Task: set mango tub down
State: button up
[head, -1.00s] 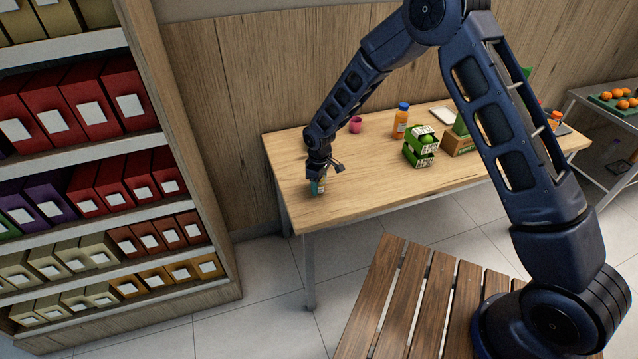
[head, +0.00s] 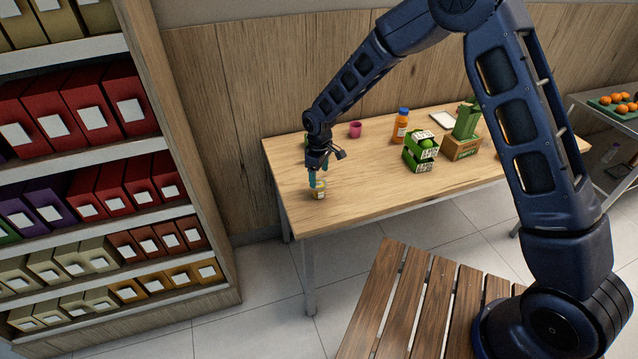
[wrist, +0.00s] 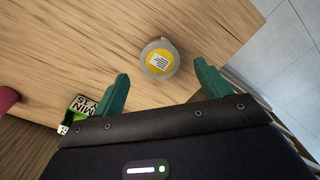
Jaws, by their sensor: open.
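The mango tub (head: 319,188) stands on the wooden table near its left front corner. In the wrist view the tub (wrist: 160,59) shows from above as a round grey lid with a yellow label, upright on the wood. My gripper (head: 318,174) is just above the tub in the head view. In the wrist view its two teal fingers (wrist: 158,86) are spread apart, one on each side below the tub, with nothing between them. The fingers look clear of the tub.
A shelf (head: 205,245) is at left. The table's front left edge is near the tub.

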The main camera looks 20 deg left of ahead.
aim_at(319, 183)
notch_tip(319, 183, up, 5)
jog(key=shift+f, duration=0.1)
dwell(0.3)
